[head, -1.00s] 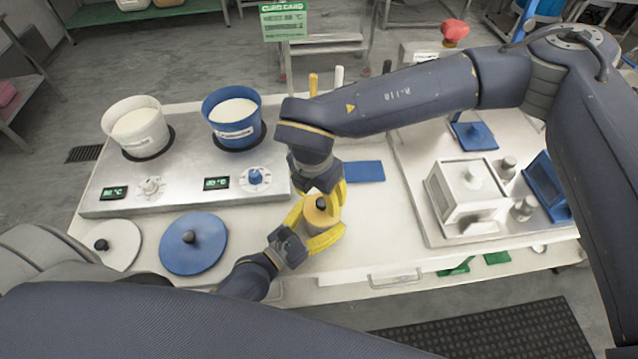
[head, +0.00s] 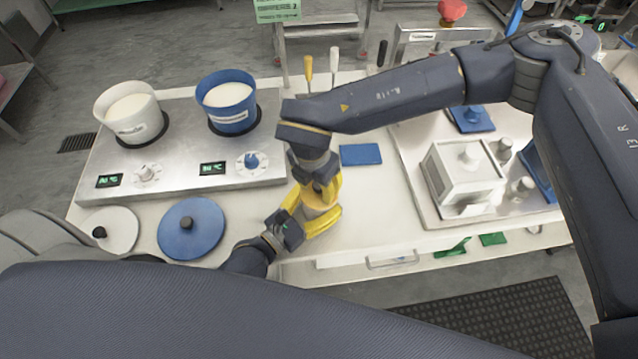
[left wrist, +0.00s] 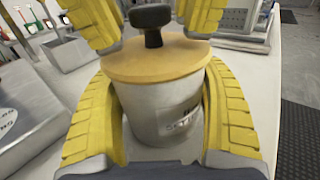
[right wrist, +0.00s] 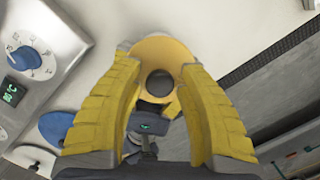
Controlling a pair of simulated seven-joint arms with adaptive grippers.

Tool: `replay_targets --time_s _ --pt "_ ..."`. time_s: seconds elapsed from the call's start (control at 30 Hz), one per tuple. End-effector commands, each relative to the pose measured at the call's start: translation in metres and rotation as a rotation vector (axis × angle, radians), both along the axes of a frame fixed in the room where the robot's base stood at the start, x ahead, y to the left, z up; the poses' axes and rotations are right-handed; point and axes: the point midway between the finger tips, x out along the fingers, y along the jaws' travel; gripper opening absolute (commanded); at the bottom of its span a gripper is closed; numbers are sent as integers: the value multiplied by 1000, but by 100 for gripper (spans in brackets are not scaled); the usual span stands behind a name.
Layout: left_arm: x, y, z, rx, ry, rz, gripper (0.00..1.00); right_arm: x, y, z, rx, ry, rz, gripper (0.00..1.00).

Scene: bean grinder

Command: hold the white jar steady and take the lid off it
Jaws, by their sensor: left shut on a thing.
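The white jar (left wrist: 150,115) stands upright on the table in the left wrist view, a label on its front. Its tan lid (left wrist: 155,62) sits on top with a black knob (left wrist: 152,25). My left gripper (head: 316,217) is shut around the jar's sides, one yellow finger on each side. My right gripper (right wrist: 160,75) points down over the lid, its fingers apart on either side of the knob (right wrist: 159,83). Gaps show between those fingers and the knob in the left wrist view. In the head view the right gripper hides most of the lid.
A hotplate unit (head: 180,178) with a white pot (head: 130,112) and a blue pot (head: 228,100) stands at left. A blue lid (head: 192,228) and a white lid (head: 108,230) lie before it. A tray with a white box (head: 462,178) is at right. Table between is mostly clear.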

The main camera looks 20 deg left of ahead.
Motion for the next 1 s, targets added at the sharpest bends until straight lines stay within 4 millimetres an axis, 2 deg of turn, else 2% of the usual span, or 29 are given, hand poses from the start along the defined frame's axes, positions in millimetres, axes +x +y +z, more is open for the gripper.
replay_targets --time_s 0.07,0.3,1.0 --pt "0 0 0 0 0 0 29 0 0 0 0 0 0 28" --pt "0 0 0 0 0 0 29 0 0 0 0 0 0 0" --pt "0 0 0 0 0 0 29 0 0 1 0 0 0 0"
